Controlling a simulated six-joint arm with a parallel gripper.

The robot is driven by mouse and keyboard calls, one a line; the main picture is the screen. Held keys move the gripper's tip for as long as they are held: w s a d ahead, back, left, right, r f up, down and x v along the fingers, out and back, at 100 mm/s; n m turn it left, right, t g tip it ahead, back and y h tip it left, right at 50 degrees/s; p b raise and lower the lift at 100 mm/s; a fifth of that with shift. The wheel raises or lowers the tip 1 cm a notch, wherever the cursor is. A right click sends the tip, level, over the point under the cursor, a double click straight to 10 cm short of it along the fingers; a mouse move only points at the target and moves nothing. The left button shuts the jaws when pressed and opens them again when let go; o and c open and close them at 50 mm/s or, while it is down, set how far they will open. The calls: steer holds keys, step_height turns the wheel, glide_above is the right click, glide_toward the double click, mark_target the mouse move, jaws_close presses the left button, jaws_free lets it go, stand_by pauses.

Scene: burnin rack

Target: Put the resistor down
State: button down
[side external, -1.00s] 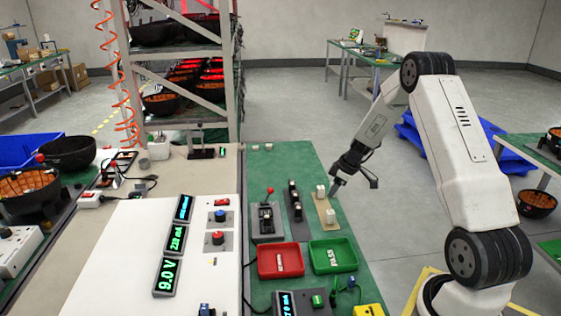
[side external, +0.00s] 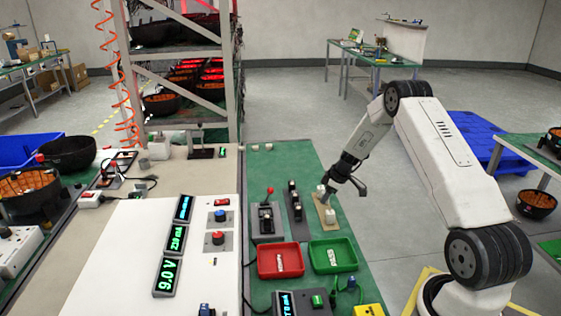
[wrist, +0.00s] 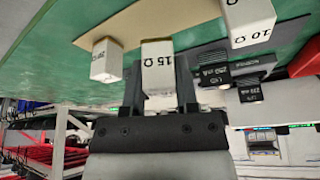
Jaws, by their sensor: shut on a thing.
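My gripper (wrist: 159,80) is shut on a white block marked 15 Ω (wrist: 157,52), the resistor, in the wrist view. Its far end lies against the tan strip (wrist: 130,25) in the picture; I cannot tell whether it touches. A 20 Ω block (wrist: 106,62) stands on the strip to the left and a 10 Ω block (wrist: 248,20) to the right. In the side view my gripper (side external: 328,189) is low over the tan strip (side external: 318,207), with a white block (side external: 330,217) at its near end. The held block is hard to separate there.
Left of the strip are a dark narrow fixture (side external: 294,203) and a grey block with a red-knobbed lever (side external: 267,221). A red tray (side external: 281,276) and a green tray (side external: 334,269) lie nearer the camera. The mat's right edge is close to the strip.

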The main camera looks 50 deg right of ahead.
steer(key=shift+f, duration=1.25)
steer(key=shift+f, duration=0.1)
steer(key=shift+c, duration=1.8)
jaws_free()
steer(key=v, duration=1.2)
steer(key=shift+a, duration=0.15)
